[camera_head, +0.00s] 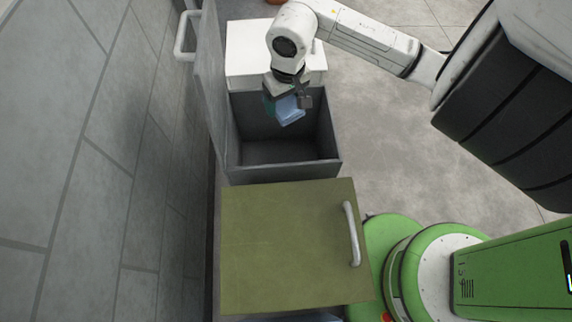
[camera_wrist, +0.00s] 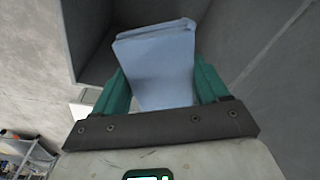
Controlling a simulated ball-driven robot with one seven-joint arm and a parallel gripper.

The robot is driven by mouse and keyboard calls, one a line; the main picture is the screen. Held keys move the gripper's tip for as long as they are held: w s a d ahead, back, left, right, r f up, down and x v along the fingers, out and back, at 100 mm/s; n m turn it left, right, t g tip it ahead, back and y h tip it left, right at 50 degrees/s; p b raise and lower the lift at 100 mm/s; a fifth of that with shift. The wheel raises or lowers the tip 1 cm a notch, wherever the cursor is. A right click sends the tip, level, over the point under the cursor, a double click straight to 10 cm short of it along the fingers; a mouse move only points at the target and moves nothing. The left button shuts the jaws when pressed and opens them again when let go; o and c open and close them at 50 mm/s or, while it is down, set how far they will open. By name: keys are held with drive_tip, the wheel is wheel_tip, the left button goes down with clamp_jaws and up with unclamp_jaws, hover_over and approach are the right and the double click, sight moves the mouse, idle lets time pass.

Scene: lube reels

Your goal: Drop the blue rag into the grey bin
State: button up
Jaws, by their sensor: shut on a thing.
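The blue rag (camera_head: 289,110) is a folded, light blue cloth. It also fills the middle of the wrist view (camera_wrist: 157,62), between the green fingers of my gripper (camera_wrist: 158,82). My gripper (camera_head: 284,106) is shut on the rag and holds it over the opening of the grey bin (camera_head: 334,165). The bin is open, with its lid (camera_head: 210,85) standing up on the left side by the wall. The bin's inside looks dark, and the part of it that shows is empty. How far the rag hangs above the bin's floor is hard to tell.
A bin with a closed olive lid (camera_head: 285,250) and a pale handle stands in front of the grey bin. A white-topped bin (camera_head: 248,50) stands behind it. A tiled wall (camera_head: 90,150) runs along the left. Grey floor (camera_head: 390,140) lies open to the right.

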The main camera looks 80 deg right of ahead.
drive_tip(key=o, duration=1)
drive_tip(key=shift+o, duration=0.2)
wheel_tip(320, 180, up, 11)
drive_tip(key=shift+s+a+f+b, duration=0.15)
drive_tip(key=shift+s+a+b, duration=0.2)
drive_tip(key=shift+s+a, duration=0.1)
